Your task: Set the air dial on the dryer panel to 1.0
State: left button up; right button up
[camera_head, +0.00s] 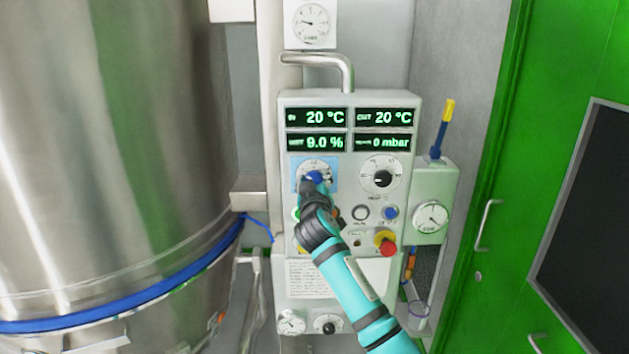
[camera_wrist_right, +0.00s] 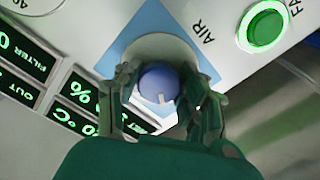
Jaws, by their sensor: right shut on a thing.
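The dryer panel (camera_head: 348,100) is a light grey box in the middle of the head view. Its air dial (camera_wrist_right: 160,82) is a blue knob on a white round scale with a light blue square behind it, marked AIR in the right wrist view. In the head view the knob (camera_head: 317,177) shows at the panel's left, partly covered by my gripper. My right gripper (camera_wrist_right: 160,98) is shut on the knob, one finger on each side. A pale pointer mark shows on the knob; the scale figures are too small or hidden to read. My left gripper is not in view.
A black heat dial (camera_head: 382,179) is right of the air dial. Below are a blue button (camera_head: 390,212) and a red emergency knob (camera_head: 385,240). A green lit fan button (camera_wrist_right: 265,27) is close to my gripper. A steel vessel (camera_head: 115,140) stands left; a green door (camera_head: 545,120) is right.

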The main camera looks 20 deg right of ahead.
jog(key=shift+n, duration=0.5)
jog(key=o, duration=1.2)
jog(key=shift+s, duration=0.15)
jog(key=v, duration=1.1)
jog(key=shift+s+a, duration=0.2)
jog(key=shift+s, duration=0.15)
